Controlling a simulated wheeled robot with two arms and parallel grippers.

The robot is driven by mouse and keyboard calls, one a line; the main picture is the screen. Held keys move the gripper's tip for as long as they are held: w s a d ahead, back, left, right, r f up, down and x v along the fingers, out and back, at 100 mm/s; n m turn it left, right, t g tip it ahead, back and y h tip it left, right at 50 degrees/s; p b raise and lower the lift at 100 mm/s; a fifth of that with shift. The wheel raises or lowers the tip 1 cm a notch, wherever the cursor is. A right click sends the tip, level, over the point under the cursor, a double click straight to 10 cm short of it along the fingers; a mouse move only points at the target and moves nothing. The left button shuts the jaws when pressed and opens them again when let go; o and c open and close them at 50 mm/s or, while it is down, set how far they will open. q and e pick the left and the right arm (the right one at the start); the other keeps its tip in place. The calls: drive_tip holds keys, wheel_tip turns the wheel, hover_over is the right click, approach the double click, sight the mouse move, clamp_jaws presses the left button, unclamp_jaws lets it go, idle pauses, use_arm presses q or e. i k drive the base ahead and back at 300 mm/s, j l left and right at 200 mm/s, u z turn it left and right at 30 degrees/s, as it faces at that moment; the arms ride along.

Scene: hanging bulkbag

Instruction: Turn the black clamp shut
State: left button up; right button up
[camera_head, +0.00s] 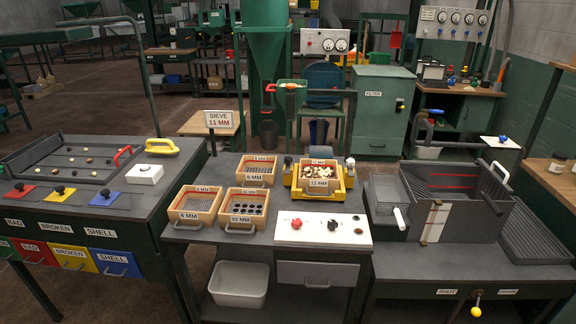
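Neither of my grippers shows in the head view. I cannot tell for certain which part is the black clamp. A black knob (332,225) sits on the white control panel (350,236), to the right of a red knob (296,224). A wooden sieve box with pale pieces sits in the yellow tray.
Several wooden sieves, one of them (245,207) at the front, stand left of the yellow tray. A sorting bench (150,215) is at left, and a dark grey machine (450,215) with a white handle is at right. A white bin (240,283) sits below the middle table.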

sight(287, 160)
drive_tip(key=i+l+u, duration=0.7)
drive_tip(key=l, duration=0.2)
drive_tip(key=i+l+u, duration=0.1)
drive_tip(key=l+u, duration=0.15)
drive_tip(key=l, duration=0.15)
